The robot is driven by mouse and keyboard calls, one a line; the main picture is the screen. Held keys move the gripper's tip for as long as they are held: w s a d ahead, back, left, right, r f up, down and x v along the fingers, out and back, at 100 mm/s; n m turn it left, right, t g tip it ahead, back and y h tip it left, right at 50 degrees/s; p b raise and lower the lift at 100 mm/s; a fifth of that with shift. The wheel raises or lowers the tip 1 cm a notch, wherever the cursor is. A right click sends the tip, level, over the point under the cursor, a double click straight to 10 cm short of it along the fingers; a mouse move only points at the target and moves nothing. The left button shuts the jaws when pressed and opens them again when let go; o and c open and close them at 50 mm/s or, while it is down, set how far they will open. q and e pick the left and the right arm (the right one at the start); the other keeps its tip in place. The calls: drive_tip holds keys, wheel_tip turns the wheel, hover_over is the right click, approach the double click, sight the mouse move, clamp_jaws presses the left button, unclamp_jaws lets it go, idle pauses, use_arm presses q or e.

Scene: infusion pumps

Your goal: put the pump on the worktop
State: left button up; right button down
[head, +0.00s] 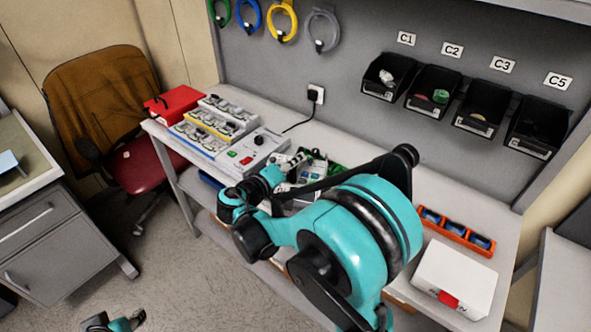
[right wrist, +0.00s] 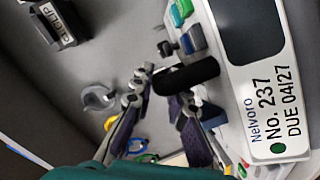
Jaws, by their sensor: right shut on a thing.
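The pump (head: 312,172) is a pale box with coloured keys, mostly hidden behind my right arm in the head view. In the right wrist view the pump (right wrist: 270,105) fills the right side, with a dark screen, coloured buttons and a label reading Nelvoro No. 237, DUE 04/27. My right gripper (right wrist: 168,95) is shut on the pump, at a black round part on its side. In the head view the right gripper (head: 296,160) is over the worktop (head: 460,195). Whether the pump touches the worktop is hidden. My left gripper (head: 115,322) shows small at the bottom left, its fingers unclear.
A grey control box (head: 250,152), trays of parts (head: 215,122) and a red case (head: 172,102) occupy the worktop's left. An orange rack (head: 457,232) and a white box with a red latch (head: 455,280) stand right. Black bins (head: 434,90) hang on the back wall.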

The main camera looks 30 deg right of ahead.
drive_tip(key=shift+w+f+b, duration=0.1)
drive_tip(key=shift+f+b, duration=0.2)
drive_tip(key=shift+f, duration=0.65)
drive_tip(key=shift+r, duration=0.1)
drive_tip(key=c, duration=1.9)
unclamp_jaws()
drive_tip(key=shift+f, duration=0.2)
drive_tip(key=o, duration=0.4)
drive_tip(key=shift+r, duration=0.1)
drive_tip(key=shift+r, duration=0.1)
